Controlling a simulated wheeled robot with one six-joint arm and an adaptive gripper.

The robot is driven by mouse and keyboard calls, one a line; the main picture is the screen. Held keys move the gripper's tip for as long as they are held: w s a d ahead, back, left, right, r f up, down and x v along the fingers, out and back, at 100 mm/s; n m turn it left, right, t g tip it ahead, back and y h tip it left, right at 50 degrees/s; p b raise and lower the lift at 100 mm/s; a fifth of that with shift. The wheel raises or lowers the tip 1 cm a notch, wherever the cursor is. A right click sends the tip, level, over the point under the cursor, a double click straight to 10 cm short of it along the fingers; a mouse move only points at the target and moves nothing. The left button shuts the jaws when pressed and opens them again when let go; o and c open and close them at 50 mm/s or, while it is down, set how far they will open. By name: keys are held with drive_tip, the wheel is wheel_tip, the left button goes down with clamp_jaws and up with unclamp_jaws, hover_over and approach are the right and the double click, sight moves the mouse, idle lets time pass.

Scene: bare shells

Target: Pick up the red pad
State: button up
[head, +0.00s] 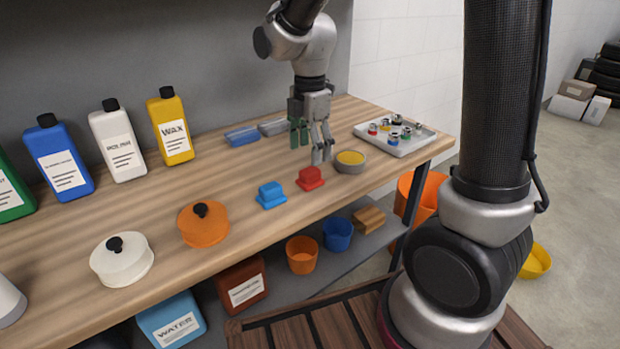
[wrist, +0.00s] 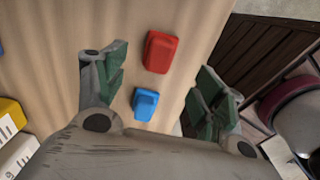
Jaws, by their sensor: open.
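The red pad (head: 311,178), a small block with a raised top, lies on the wooden workbench (head: 240,240) near its front edge. In the wrist view the red pad (wrist: 161,52) shows between the fingertips, farther off than they are. A similar blue pad (head: 271,195) lies just left of it and also shows in the wrist view (wrist: 145,103). My gripper (head: 312,148) is open and empty above the bench, behind the red pad in the head view. Nothing hides the pad.
A round tin with yellow contents (head: 350,161) stands close right of the red pad. A tray of small jars (head: 396,137) is farther right. Orange (head: 203,224) and white (head: 121,260) lidded pots stand to the left. Bottles line the back; blue and grey pieces (head: 241,136) lie behind.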

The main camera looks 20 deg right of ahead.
sight(310, 169)
wheel_tip(310, 169, down, 8)
drive_tip(key=shift+r, duration=0.1)
drive_tip(key=c, duration=1.2)
drive_tip(key=shift+w+r, duration=0.1)
drive_tip(key=shift+r, duration=0.05)
wheel_tip(310, 169, up, 10)
drive_tip(key=shift+f, duration=0.1)
drive_tip(key=o, duration=0.5)
drive_tip(key=c, duration=0.3)
drive_tip(key=shift+f, duration=0.1)
